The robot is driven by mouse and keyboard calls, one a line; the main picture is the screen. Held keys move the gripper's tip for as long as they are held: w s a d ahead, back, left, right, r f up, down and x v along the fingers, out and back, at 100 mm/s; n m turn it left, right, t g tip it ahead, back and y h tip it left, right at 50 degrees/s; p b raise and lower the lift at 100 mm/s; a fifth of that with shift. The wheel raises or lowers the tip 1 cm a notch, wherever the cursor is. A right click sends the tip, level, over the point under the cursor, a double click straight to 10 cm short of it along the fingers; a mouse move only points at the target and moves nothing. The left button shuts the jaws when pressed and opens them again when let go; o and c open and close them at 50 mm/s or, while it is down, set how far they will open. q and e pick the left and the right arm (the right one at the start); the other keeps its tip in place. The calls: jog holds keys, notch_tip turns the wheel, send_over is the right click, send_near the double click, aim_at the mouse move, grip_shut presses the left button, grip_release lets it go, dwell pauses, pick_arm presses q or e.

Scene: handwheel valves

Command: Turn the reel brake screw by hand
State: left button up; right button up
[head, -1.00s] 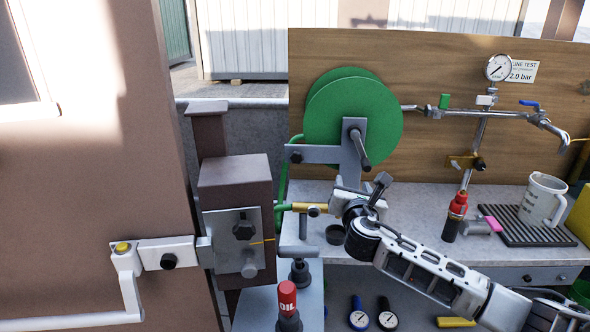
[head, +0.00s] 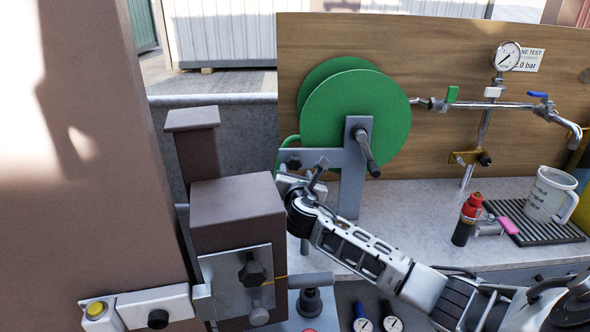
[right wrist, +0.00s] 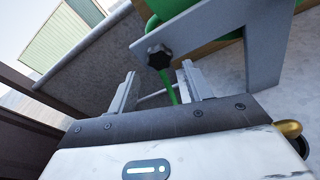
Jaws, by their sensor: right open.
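The green hose reel (head: 355,115) hangs on a grey bracket (head: 352,185) in front of the wooden board. A small black knob, the likely brake screw (head: 293,163), sits on the bracket's left arm. In the right wrist view this lobed black knob (right wrist: 159,57) appears just beyond and between my fingertips, not touched as far as I can see. In the wrist view the right gripper (right wrist: 158,79) is open and empty. My left gripper is out of view.
A brown post (head: 237,215) with a plate and another black knob (head: 253,273) stands close left. The reel's crank handle (head: 367,155) sticks out toward me. A green hose (right wrist: 172,90) runs below the knob.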

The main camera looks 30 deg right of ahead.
aim_at(294, 166)
jog(key=shift+x, duration=1.85)
jog(key=shift+c, duration=0.3)
jog(key=c, duration=0.6)
jog(key=shift+c, duration=0.2)
jog(key=shift+f, duration=0.1)
